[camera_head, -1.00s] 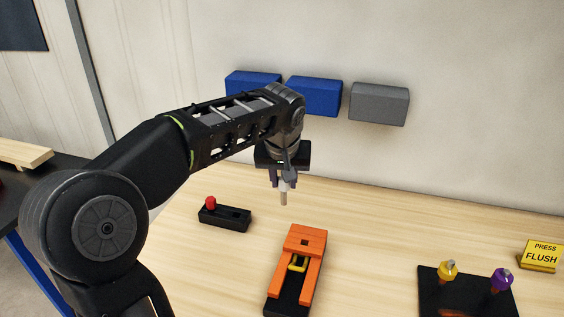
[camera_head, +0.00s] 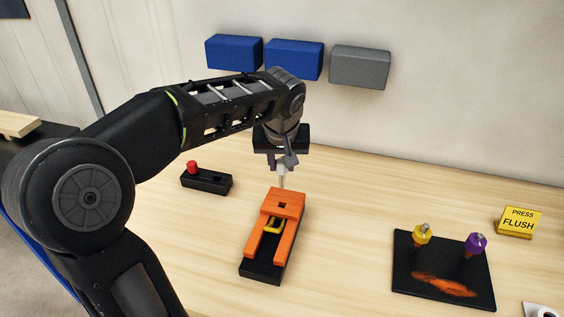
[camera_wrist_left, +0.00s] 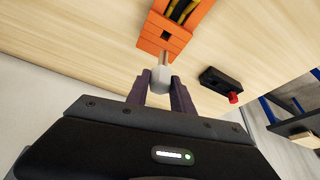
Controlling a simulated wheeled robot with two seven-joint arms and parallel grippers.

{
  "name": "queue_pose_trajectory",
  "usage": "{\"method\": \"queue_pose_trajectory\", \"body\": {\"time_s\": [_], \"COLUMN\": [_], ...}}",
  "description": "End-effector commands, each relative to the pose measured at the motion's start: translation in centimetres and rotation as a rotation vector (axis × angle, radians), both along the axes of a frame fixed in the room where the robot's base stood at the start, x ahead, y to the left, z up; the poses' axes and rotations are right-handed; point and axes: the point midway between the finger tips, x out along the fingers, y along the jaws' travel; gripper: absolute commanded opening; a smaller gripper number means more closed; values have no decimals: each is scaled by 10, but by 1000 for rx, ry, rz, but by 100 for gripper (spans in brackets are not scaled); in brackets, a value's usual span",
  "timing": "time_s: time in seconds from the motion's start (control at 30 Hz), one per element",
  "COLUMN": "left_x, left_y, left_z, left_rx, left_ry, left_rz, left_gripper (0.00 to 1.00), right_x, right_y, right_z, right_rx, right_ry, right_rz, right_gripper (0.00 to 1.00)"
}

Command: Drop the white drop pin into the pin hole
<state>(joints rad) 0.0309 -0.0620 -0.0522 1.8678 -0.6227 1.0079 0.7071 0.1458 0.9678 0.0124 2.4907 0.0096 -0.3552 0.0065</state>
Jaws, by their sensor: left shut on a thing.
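My left gripper (camera_head: 284,164) is shut on the white drop pin (camera_head: 282,178), which hangs with its narrow end down. In the left wrist view the pin's round white head (camera_wrist_left: 160,79) sits between the dark fingers (camera_wrist_left: 160,92) of the gripper. The orange block fixture (camera_head: 271,234) lies on the table, and the square dark pin hole (camera_head: 282,205) is in its top near the far end. The pin appears just behind and above the block's far edge, outside the hole; its exact height is unclear. The hole also shows in the left wrist view (camera_wrist_left: 166,36). My right gripper is not in view.
A black block with a red knob (camera_head: 206,181) lies left of the fixture. A black board (camera_head: 409,278) with yellow and purple pieces and a yellow PRESS FLUSH sign (camera_head: 519,221) are at the right. Blue and grey blocks are along the wall behind. Wood between fixture and board is clear.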

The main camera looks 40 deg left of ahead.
Motion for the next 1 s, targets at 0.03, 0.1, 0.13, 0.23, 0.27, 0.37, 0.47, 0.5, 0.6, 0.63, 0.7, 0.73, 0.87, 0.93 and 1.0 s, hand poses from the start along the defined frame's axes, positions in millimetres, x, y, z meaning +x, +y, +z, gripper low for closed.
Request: {"method": "queue_pose_trajectory", "body": {"time_s": [0.03, 0.1, 0.13, 0.23, 0.27, 0.37, 0.47, 0.5, 0.6, 0.63, 0.7, 0.73, 0.87, 0.93, 1.0], "left_x": [0, 0, 0, 0, 0, 0, 0, 0, 0, 0, 0, 0, 0, 0, 0], "left_y": [0, 0, 0, 0, 0, 0, 0, 0, 0, 0, 0, 0, 0, 0, 0], "left_z": [-8, -15, -18, -28, -31, -39, -46, -48, -51, -51, -52, -52, -51, -51, -51], "left_rx": [0, 0, 0, 0, 0, 0, 0, 0, 0, 0, 0, 0, 0, 0, 0], "left_ry": [0, 0, 0, 0, 0, 0, 0, 0, 0, 0, 0, 0, 0, 0, 0], "left_rz": [0, 0, 0, -1, -1, -1, -1, -1, -1, -1, -1, -1, -1, -1, -1], "left_gripper": [0, 0, 0, 0, 0, 0, 0, 0, 0, 0, 0, 0, 0, 0, 0], "right_x": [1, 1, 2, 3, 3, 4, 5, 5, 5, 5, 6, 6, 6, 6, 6], "right_y": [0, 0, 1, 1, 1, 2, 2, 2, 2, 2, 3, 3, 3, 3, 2], "right_z": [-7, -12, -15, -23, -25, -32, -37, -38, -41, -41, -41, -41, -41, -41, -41], "right_rx": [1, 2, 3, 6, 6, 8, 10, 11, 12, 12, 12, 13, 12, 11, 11], "right_ry": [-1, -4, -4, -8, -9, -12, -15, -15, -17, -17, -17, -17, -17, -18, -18], "right_rz": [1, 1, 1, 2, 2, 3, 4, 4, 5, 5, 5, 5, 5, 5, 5], "right_gripper": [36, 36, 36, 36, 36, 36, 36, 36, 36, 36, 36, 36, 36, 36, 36]}}
